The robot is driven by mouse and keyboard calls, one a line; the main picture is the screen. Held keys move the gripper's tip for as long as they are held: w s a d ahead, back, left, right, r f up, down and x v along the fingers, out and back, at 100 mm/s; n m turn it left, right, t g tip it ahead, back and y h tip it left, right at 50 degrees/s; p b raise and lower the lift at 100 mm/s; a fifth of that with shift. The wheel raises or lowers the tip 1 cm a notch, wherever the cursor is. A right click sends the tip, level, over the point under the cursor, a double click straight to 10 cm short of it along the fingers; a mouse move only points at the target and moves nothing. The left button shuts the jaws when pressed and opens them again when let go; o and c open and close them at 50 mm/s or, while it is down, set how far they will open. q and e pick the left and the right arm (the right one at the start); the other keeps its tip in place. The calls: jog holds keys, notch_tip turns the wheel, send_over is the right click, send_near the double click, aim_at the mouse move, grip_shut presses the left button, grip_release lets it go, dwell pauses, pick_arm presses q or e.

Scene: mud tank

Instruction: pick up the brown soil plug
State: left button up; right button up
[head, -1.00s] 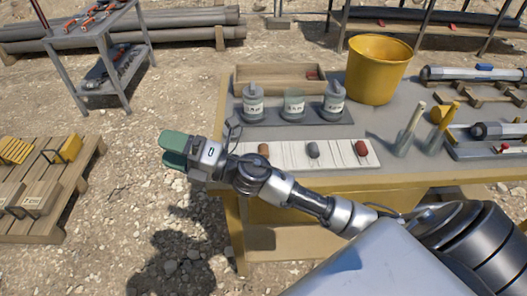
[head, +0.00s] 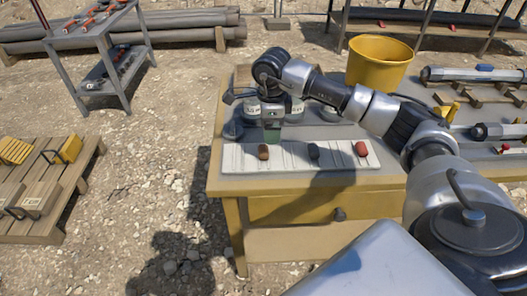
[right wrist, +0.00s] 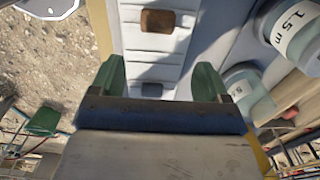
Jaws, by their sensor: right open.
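The brown soil plug (head: 263,152) lies at the left end of a pale slatted board (head: 288,160) near the table's front edge. In the right wrist view it is the brown block (right wrist: 157,21) near the top. My right gripper (head: 272,131) hangs fingers down just behind the brown plug, apart from it. In the right wrist view its green fingers (right wrist: 160,80) stand open with nothing gripped. A dark grey plug (right wrist: 152,90) shows between them, on the board below. My left gripper is out of view.
The grey plug (head: 313,151) and a red plug (head: 361,149) lie right of the brown one. Labelled jars (head: 295,109) stand behind, partly hidden by my right arm. A yellow bucket (head: 379,62) stands at the back. Open ground lies left of the table.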

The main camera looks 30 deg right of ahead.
aim_at(264, 153)
jog(key=f, duration=0.5)
jog(key=a+f+p, duration=0.1)
jog(key=f, duration=0.1)
jog(key=shift+f, duration=0.4)
jog(key=shift+c, duration=0.2)
jog(key=c, duration=1)
